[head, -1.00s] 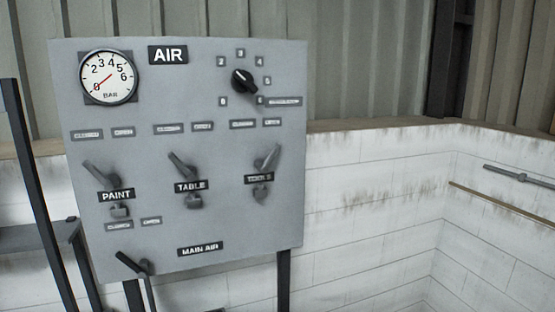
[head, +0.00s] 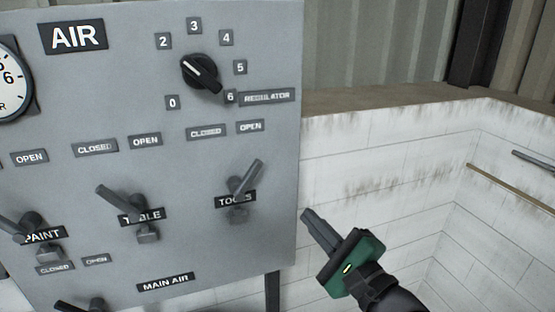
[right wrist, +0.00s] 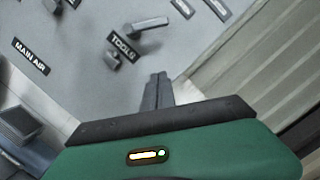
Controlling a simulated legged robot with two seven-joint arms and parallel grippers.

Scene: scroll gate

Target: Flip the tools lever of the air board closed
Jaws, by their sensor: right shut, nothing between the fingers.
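The grey air board (head: 90,120) fills the left of the head view. Its tools lever (head: 247,180) is at the lower right of the board and tilts up to the right, toward the OPEN label (head: 250,127). The CLOSED label (head: 206,132) is to its upper left. The tools lever (right wrist: 150,24) also shows in the right wrist view, above the fingers. My right gripper (head: 308,215) is shut and empty, to the right of the lever and below it, apart from it. Its shut fingers (right wrist: 157,88) point toward the board. My left gripper is not in view.
The table lever (head: 122,202) and the paint lever (head: 18,228) are to the left, both tilted up left. The regulator knob (head: 201,72) is above. A main air lever (head: 80,306) shows at the bottom edge. White block wall (head: 390,150) stands behind on the right.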

